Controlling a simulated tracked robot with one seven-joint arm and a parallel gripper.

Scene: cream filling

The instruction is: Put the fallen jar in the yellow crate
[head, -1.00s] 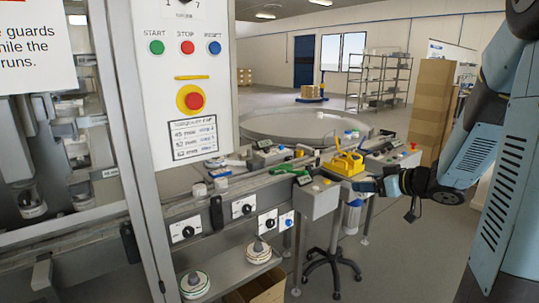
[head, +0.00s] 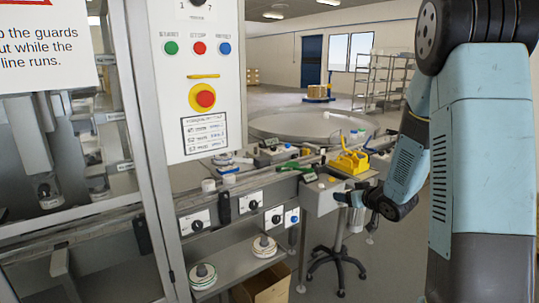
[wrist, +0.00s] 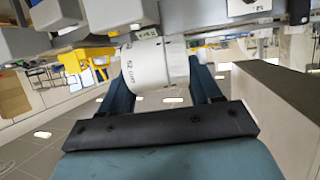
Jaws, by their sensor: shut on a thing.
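My gripper (wrist: 168,85) is shut on a white jar (wrist: 148,65) in the wrist view, with a blue finger on each side of it. The jar has a printed label and a paler lid part. A yellow object (head: 350,162) with a raised part sits on the bench end just above my gripper. I cannot tell whether it is the yellow crate. It also shows in the wrist view (wrist: 80,60).
The machine's control panel (head: 200,75) and guard frame fill the left. A lower shelf (head: 225,268) holds two reels, with a cardboard box (head: 268,288) below. A round table (head: 315,122) is behind. Floor at the right is open.

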